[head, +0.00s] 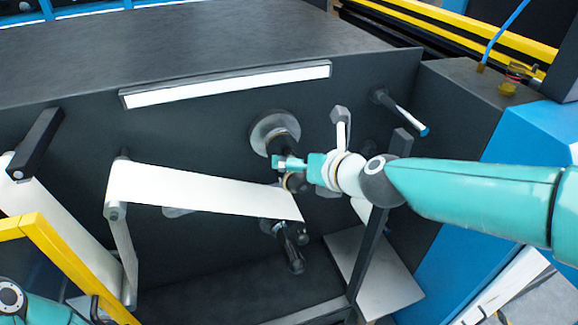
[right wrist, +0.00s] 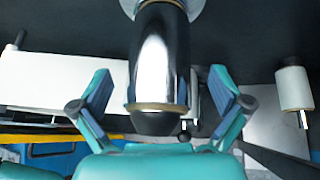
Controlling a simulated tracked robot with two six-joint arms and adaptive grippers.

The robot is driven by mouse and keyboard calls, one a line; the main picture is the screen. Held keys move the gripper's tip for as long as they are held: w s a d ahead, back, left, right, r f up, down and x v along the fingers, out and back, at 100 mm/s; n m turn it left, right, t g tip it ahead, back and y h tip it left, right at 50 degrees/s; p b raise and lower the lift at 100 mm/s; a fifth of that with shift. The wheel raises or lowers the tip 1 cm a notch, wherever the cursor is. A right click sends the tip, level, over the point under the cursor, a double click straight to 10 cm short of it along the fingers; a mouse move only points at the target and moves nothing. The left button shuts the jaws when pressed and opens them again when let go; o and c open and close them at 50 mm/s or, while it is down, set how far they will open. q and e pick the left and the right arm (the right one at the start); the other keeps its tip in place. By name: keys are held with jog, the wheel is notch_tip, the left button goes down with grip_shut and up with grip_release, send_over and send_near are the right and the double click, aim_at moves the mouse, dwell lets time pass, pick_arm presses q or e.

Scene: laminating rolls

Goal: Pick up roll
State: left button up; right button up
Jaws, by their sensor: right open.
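The roll, dark and glossy with a brown core edge, sits on the dark machine front in the head view (head: 272,132), partly hidden by my right gripper (head: 286,170). In the right wrist view the roll (right wrist: 162,60) points toward the camera from a pale round flange. My right gripper (right wrist: 160,98) is open there, with one finger on each side of the roll's near end. Gaps show between fingers and roll, so it is not clamped. Part of my left arm shows at the lower left of the head view; its gripper is out of sight.
A white film web (head: 200,190) runs left of the roll toward a lower dark spindle (head: 294,254). A black bar (head: 372,235) stands below my right arm. A yellow frame (head: 70,265) is at lower left. A small white roll (right wrist: 293,88) is at right.

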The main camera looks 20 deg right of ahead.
jog(key=x, duration=0.3)
jog(key=c, duration=1.2)
jog(key=shift+c, duration=0.6)
jog(key=shift+r, duration=0.15)
